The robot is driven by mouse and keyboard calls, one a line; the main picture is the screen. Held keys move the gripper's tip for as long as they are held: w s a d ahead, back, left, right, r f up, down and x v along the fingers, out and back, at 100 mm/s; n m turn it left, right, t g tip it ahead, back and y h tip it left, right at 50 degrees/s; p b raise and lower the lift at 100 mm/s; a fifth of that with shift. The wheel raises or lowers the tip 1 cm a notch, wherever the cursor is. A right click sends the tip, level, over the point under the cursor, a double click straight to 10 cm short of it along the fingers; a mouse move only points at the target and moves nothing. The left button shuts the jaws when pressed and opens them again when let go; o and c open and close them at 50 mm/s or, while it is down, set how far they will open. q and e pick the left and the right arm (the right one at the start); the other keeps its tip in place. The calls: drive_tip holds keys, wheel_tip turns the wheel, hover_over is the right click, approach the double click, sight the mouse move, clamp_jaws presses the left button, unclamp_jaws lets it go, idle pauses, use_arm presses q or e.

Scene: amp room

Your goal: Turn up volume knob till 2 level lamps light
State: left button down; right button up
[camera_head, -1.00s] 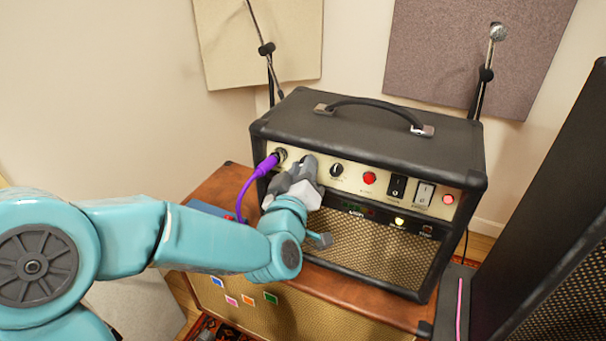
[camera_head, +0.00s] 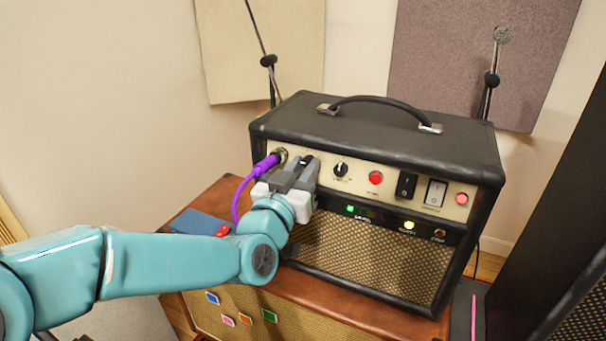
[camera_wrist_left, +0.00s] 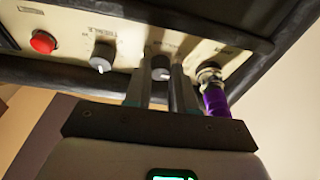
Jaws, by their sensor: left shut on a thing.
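The black amp head (camera_head: 380,140) stands on a brown cabinet. My left gripper (camera_head: 303,168) is at its cream panel, shut on the volume knob. In the left wrist view, the knob (camera_wrist_left: 160,68) shows between the two fingers (camera_wrist_left: 157,84). In the head view the gripper mostly hides it. In the level row under the panel, the leftmost level lamp (camera_head: 350,209) glows green. The lamps to its right (camera_head: 368,213) look dark. My right gripper is not in view.
A purple cable plug (camera_head: 266,165) sits in the jack just left of the gripper.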

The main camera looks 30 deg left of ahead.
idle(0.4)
use_arm(q)
drive_tip(key=c, duration=1.2)
unclamp_jaws()
drive_tip(key=shift+s+d+f+b, duration=0.3)
drive_tip(key=shift+s+b, duration=0.8)
drive_tip(key=shift+s, duration=1.6)
drive_tip(key=shift+s+d+f+b, duration=0.3)
drive_tip(key=shift+s+b, duration=0.8)
drive_tip(key=shift+s, duration=1.6)
drive_tip(key=shift+s+d+f+b, duration=0.3)
drive_tip(key=shift+s+b, duration=0.8)
drive_tip(key=shift+s, duration=1.6)
